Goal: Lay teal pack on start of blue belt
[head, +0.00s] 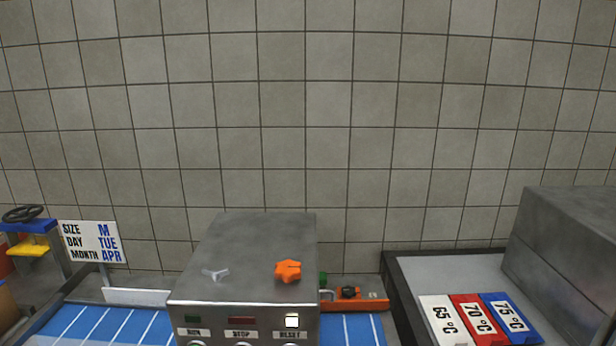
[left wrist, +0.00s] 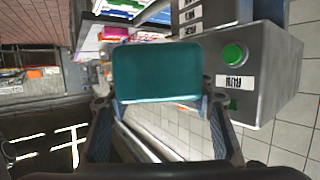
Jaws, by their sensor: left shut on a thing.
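The teal pack (left wrist: 157,72) is in the left wrist view, held between the fingers of my left gripper (left wrist: 158,98), which is shut on it. The pack's broad face is turned to the camera. The blue belt (head: 107,325) with white cross lines runs along the bottom of the head view. It passes behind or under a grey metal machine and shows again on its right side. Neither gripper shows in the head view, so the gap between pack and belt cannot be judged there. My right gripper is in neither view.
The grey machine (head: 245,255) carries an orange knob (head: 288,271) and RUN, STOP and RESET labels. A green RUN button (left wrist: 233,54) is close to the right of the pack. A size and date sign (head: 92,241) stands left. Temperature cards (head: 478,320) lie on a right tray.

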